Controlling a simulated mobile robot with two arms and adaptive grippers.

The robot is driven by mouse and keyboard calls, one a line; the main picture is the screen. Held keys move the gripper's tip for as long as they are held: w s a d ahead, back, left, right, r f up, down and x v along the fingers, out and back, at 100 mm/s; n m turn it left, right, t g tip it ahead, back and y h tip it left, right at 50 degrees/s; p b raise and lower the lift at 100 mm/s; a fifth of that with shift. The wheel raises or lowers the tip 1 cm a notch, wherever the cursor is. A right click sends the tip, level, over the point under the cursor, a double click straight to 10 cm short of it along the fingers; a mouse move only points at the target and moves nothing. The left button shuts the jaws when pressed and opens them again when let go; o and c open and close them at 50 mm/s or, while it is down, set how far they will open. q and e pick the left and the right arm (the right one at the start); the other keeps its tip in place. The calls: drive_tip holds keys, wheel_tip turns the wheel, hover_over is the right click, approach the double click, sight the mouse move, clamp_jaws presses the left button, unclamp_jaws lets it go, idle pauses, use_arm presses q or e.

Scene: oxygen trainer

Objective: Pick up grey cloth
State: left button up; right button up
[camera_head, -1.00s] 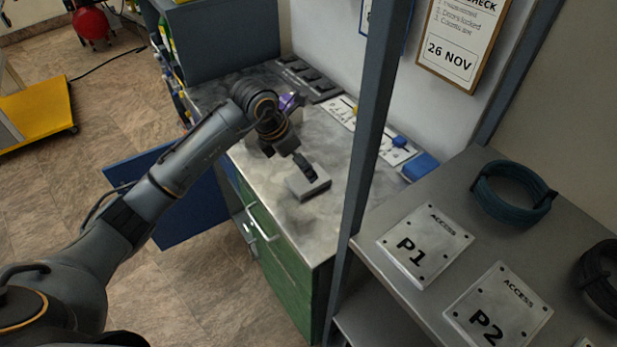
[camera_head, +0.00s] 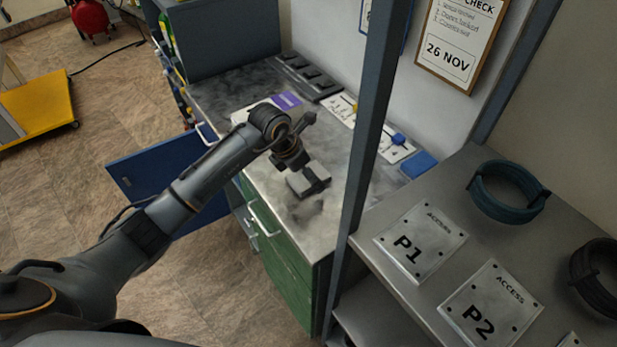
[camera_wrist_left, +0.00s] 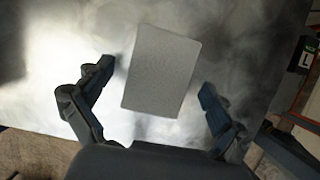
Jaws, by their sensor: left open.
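The grey cloth (camera_head: 299,184) is a small folded grey block lying on the metal worktop near its front edge. In the left wrist view the cloth (camera_wrist_left: 162,72) is a plain grey rectangle, slightly tilted, between and beyond my fingertips. My left gripper (camera_head: 314,186) is over the cloth and hides part of it in the head view. In the left wrist view my left gripper (camera_wrist_left: 154,88) is open, with one finger on each side of the cloth and a gap to each. I cannot tell its height above the worktop. My right gripper is not in view.
The worktop (camera_head: 330,229) is clear around the cloth. A dark blue post (camera_head: 368,120) stands to the right, before a shelf with the P1 plate (camera_head: 420,242), P2 plate (camera_head: 490,305) and a teal coil (camera_head: 507,192). A blue door (camera_head: 165,180) hangs open at left.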

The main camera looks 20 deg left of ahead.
use_arm(q)
drive_tip(key=shift+f, duration=0.2)
drive_tip(key=shift+c, duration=0.2)
drive_tip(key=c, duration=1)
drive_tip(key=shift+c, duration=0.2)
